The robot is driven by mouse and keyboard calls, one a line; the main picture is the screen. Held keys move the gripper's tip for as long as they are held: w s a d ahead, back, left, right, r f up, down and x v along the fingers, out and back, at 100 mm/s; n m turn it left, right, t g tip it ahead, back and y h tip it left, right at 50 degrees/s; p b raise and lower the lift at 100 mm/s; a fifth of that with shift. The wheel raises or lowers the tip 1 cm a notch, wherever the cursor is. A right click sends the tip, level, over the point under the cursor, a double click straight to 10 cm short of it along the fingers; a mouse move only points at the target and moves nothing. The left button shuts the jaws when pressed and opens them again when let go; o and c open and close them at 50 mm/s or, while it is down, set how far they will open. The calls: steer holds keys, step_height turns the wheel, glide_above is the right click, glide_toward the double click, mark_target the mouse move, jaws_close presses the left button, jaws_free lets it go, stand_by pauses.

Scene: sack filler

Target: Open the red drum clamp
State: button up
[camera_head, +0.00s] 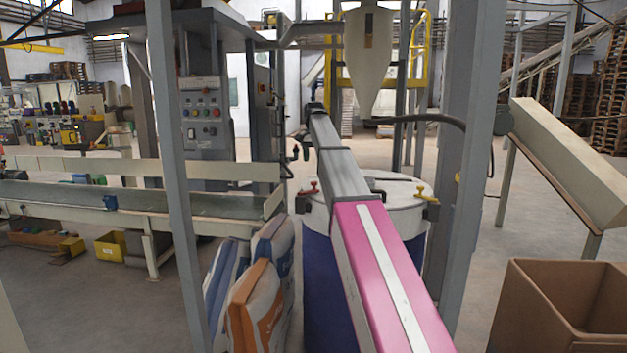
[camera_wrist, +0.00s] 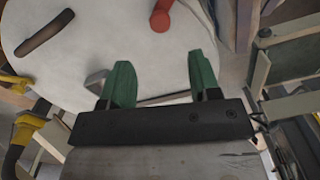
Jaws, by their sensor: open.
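The red drum clamp (camera_head: 308,191) sits on the left rim of the drum's white lid (camera_head: 403,187) in the head view. In the wrist view a red bar (camera_wrist: 160,18) shows over the white lid (camera_wrist: 90,55); it looks like part of the clamp, but I cannot be sure. My gripper (camera_wrist: 160,78) is open, with two green fingers apart and nothing seen held between them. The red bar lies beyond the fingertips, apart from them. A thin grey metal rod shows behind the fingers. In the head view my arm hides part of the lid, and I cannot make out the gripper's fingers.
A dark handle (camera_wrist: 45,33) stands on the lid. Filled sacks (camera_head: 256,306) lean left of the blue drum (camera_head: 322,290). A grey post (camera_head: 172,180) stands left, and an open cardboard box (camera_head: 530,310) sits right.

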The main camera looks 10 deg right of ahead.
step_height(320, 180, down, 9)
steer(key=shift+f, duration=0.1)
stand_by(0.3)
jaws_close()
